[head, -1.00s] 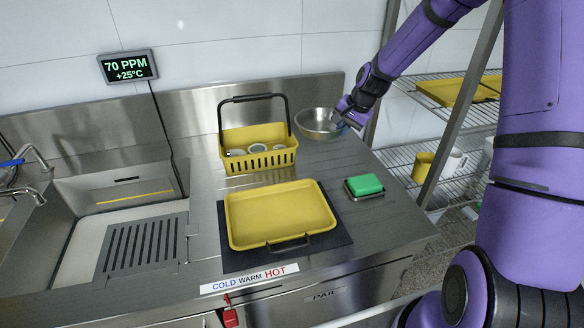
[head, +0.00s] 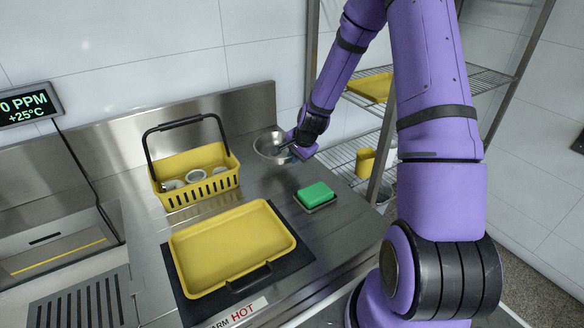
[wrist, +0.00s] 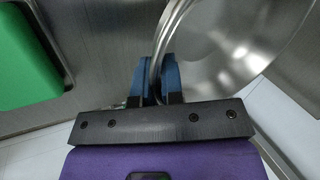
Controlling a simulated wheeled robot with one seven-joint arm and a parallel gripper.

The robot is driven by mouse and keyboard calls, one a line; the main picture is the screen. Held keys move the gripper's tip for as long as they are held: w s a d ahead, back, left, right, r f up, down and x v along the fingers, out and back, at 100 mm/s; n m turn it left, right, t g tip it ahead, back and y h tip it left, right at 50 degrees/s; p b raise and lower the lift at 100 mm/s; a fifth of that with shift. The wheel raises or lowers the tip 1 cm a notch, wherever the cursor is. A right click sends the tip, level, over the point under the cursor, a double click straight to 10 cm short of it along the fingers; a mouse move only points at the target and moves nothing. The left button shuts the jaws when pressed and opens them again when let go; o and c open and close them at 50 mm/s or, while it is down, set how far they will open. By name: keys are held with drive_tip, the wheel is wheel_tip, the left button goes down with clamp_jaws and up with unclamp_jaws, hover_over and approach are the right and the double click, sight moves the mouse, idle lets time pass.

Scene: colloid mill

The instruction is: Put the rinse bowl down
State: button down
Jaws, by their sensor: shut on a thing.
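The rinse bowl (head: 268,147) is a shiny steel bowl at the back right of the steel counter in the head view. My gripper (head: 296,149) is at its right side, shut on the rim. In the wrist view the two blue fingertips (wrist: 160,80) pinch the wall of the bowl (wrist: 225,50), whose inside shows at the right. The bowl looks nearly level in the head view. I cannot tell whether its base touches the counter.
A yellow basket (head: 200,190) with a black handle and several small parts stands left of the bowl. A green block (head: 315,194) lies in front of it. A yellow tray (head: 262,213) lies on a dark mat (head: 300,257). A wire rack (head: 345,156) stands at the right.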

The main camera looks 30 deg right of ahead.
drive_tip(key=shift+f, duration=1.95)
drive_tip(key=shift+f, duration=0.1)
drive_tip(key=c, duration=1.2)
unclamp_jaws()
